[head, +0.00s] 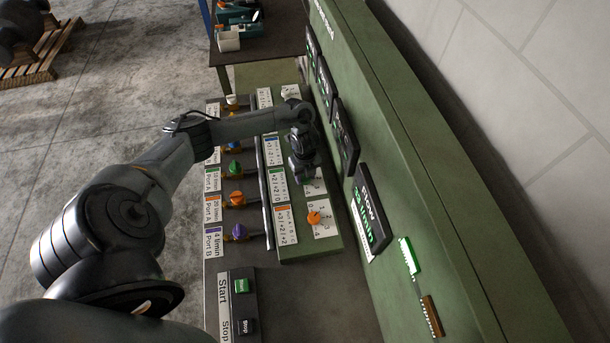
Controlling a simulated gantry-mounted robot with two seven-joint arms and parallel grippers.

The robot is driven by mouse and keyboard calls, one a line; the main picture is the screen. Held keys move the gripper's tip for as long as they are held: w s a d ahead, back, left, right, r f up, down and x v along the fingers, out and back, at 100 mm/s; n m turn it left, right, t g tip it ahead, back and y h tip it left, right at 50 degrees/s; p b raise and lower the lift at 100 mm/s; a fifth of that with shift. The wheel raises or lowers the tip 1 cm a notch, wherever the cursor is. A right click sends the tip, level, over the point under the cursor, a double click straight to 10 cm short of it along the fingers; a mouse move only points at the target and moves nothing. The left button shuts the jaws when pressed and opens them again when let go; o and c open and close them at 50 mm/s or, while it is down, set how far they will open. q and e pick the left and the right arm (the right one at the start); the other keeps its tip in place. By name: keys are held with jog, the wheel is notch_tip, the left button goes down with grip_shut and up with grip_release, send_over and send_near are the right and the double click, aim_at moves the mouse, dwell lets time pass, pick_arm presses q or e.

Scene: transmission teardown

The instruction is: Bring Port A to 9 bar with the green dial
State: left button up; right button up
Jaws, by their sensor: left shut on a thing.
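My left gripper (305,175) points down over the row of dials on the green panel, shut on a dial at a white scale plate (317,188). The gripper covers almost all of this dial; a little green shows at the fingertips, so it appears to be the green dial. An orange dial (314,217) sits on the plate just nearer to me, apart from the gripper. Labels reading Port A (212,208) and Port B (214,242) stand at the left edge. The Port A pressure cannot be read here. My right gripper is out of view.
A lit display reading FLOW in l/min (368,213) stands on the green wall; other displays (346,140) are seen too edge-on to read. Orange (236,199) and purple (239,232) knobs line the left. Start (241,286) and Stop (246,326) buttons lie in front.

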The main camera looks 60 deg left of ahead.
pick_arm(q)
jog(key=m+b, duration=0.1)
jog(key=m, duration=0.3)
jog(key=shift+b, duration=0.35)
jog(key=shift+m+b, duration=0.65)
jog(key=shift+m, duration=0.85)
jog(key=o, duration=1.1)
jog(key=shift+c, duration=0.2)
jog(key=shift+r, duration=0.65)
notch_tip(320, 180, up, 10)
jog(key=p, duration=0.3)
jog(key=shift+f, duration=0.2)
